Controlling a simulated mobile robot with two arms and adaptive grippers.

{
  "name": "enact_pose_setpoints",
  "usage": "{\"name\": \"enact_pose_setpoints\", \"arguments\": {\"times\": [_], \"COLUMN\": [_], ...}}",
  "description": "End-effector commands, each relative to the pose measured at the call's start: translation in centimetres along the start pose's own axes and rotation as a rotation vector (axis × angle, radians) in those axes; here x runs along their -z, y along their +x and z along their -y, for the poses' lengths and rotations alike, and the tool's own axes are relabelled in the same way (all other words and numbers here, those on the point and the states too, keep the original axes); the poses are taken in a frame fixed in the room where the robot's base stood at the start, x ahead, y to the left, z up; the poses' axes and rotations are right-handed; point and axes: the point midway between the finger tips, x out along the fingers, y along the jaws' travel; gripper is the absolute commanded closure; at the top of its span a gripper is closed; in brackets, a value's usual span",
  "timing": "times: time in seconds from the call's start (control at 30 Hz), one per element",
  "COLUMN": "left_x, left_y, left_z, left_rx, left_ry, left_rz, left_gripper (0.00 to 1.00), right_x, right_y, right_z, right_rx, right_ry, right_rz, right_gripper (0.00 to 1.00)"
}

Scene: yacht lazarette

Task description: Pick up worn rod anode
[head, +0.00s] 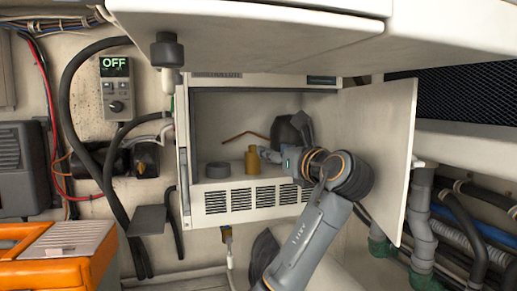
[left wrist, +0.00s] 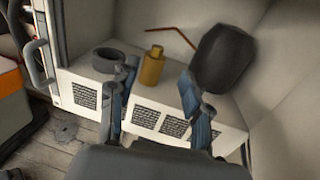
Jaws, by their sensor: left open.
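A thin, bent, reddish-brown rod (head: 246,132), which looks like the worn rod anode, lies at the back of an open white locker; it also shows in the left wrist view (left wrist: 176,27). My left gripper (head: 281,139) reaches into the locker, open and empty, in front of the rod and apart from it. In the left wrist view its fingers (left wrist: 156,90) are spread, with a yellow-brass cylinder (left wrist: 152,67) beyond and between them. My right gripper is not in view.
A dark ring (head: 217,170) sits left of the cylinder on the locker floor. A dark rounded object (left wrist: 223,60) stands close to the right finger. The open locker door (head: 385,150) bounds the right side. An overhang (head: 250,35) is above.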

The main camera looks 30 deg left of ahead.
Motion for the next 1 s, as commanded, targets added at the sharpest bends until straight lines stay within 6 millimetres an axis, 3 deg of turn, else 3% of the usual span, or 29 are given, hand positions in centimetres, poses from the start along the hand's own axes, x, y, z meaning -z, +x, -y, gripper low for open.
{"name": "enact_pose_setpoints", "arguments": {"times": [0.1,0.27,0.47,0.63,0.8,1.0], "left_x": [-0.2,-0.1,0.1,0.6,0.9,1.1], "left_y": [2.7,5.2,6.5,8.9,10.9,11.4], "left_z": [-0.1,0.0,0.1,0.3,0.4,0.4], "left_rx": [-0.004,-0.002,0.001,-0.001,0.000,0.001], "left_ry": [0.002,0.001,0.000,0.002,0.000,-0.001], "left_rz": [-0.002,-0.001,-0.002,-0.003,-0.002,-0.001], "left_gripper": [0.52,0.52,0.52,0.52,0.52,0.52], "right_x": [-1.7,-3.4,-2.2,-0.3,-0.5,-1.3], "right_y": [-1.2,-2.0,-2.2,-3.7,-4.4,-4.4], "right_z": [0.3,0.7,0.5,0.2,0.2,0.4], "right_rx": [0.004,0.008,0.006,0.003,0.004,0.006], "right_ry": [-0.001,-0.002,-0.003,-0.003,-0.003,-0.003], "right_rz": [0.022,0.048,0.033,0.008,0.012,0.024], "right_gripper": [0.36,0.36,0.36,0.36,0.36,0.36]}}
